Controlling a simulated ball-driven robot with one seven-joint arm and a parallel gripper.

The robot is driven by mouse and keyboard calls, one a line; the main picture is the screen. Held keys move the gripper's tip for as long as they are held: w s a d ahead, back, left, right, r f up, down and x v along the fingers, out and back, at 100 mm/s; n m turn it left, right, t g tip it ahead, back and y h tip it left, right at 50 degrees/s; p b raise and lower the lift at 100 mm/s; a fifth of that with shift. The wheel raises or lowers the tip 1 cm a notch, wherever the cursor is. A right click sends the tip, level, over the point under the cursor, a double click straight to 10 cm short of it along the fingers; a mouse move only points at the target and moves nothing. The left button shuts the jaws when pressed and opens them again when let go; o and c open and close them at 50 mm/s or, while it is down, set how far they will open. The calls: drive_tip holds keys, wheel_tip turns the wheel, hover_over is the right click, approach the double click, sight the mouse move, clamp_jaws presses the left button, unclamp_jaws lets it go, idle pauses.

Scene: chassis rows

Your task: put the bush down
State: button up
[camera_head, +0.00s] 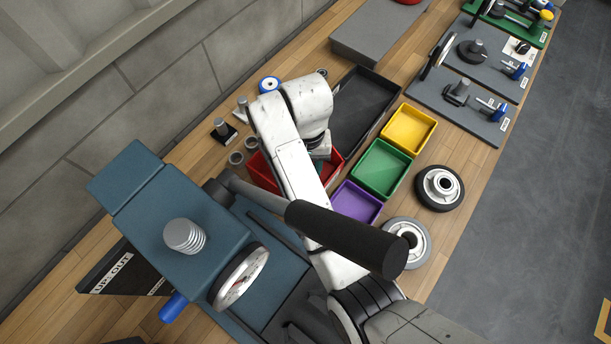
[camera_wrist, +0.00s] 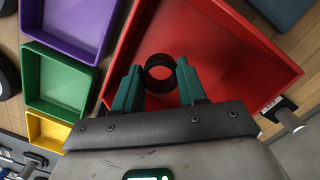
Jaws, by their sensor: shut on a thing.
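The bush (camera_wrist: 160,87) is a short dark ring, seen end-on in the wrist view, with red showing through its hole. My gripper (camera_wrist: 159,78) has its two teal fingers on either side of the bush and is shut on it. Both are over the inside of the red tray (camera_wrist: 262,52). I cannot tell whether the bush touches the tray floor. In the head view, the red tray (camera_head: 262,172) is partly covered by my arm, and the bush is hidden.
Purple (camera_head: 356,203), green (camera_head: 380,168) and yellow (camera_head: 408,129) trays stand right of the red one. A black tray (camera_head: 362,105) lies behind. Loose rings (camera_head: 236,158) and a post on a black base (camera_head: 223,130) stand left. Wheels (camera_head: 440,187) lie at the right.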

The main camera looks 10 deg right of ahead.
drive_tip(key=shift+f+p, duration=0.4)
drive_tip(key=shift+f, duration=2.05)
drive_tip(key=shift+f, duration=0.1)
drive_tip(key=o, duration=1.1)
wheel_tip(320, 180, up, 12)
drive_tip(key=w+p, duration=0.1)
drive_tip(key=p, duration=0.3)
drive_tip(key=shift+w, duration=0.25)
drive_tip(key=shift+d, duration=0.1)
